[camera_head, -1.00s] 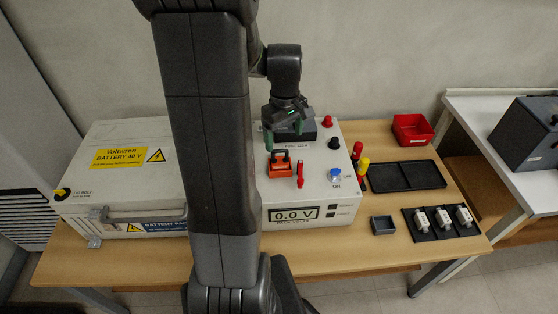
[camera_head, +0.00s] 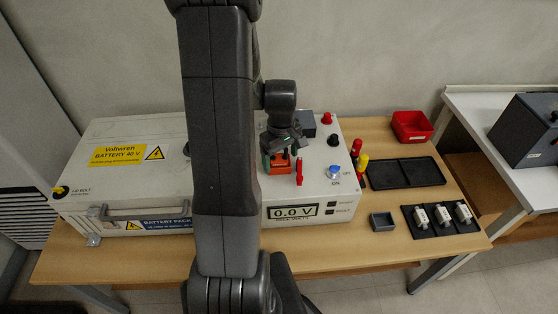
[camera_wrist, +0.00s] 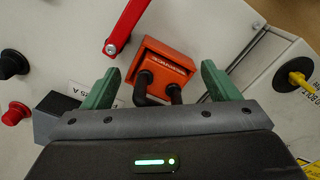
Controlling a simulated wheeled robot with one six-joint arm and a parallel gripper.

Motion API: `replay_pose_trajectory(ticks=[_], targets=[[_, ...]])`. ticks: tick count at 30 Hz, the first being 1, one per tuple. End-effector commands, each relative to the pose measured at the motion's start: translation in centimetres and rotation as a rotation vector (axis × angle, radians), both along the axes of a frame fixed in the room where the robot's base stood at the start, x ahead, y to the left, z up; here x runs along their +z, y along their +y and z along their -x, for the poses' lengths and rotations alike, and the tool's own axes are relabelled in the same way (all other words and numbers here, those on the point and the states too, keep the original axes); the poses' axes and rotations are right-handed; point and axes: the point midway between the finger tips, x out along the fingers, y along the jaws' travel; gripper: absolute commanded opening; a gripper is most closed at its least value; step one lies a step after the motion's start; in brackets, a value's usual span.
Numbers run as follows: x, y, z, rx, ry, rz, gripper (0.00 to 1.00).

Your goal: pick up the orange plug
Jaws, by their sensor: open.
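The orange plug (camera_head: 277,167) sits on top of the white box with the 0.0 V display. It has a dark loop handle, which shows in the wrist view on the orange plug (camera_wrist: 163,68). My gripper (camera_head: 280,158) is right above the plug and partly covers it in the head view. In the wrist view my gripper (camera_wrist: 160,82) is open, with one green finger on each side of the plug's handle and a gap to each. Nothing is held between the fingers.
A red lever (camera_wrist: 127,24) stands close beside the plug. The white box (camera_head: 335,205) also carries red and black knobs and a blue switch (camera_head: 334,171). The battery box (camera_head: 122,190) stands at left. Black trays (camera_head: 405,173) and a red bin (camera_head: 411,126) lie at right.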

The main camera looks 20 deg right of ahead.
Motion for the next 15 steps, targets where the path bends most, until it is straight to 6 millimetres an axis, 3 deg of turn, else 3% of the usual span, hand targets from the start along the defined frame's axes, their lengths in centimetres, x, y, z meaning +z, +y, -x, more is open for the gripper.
replay_pose_trajectory(ticks=[1, 9, 15], targets=[[0.01, 0.00, 0.00, 0.000, 0.000, 0.000, 0.78], [0.03, -0.01, -0.01, 0.000, 0.000, 0.000, 0.26], [0.07, -0.02, -0.05, 0.000, -0.001, 0.001, 0.26]])
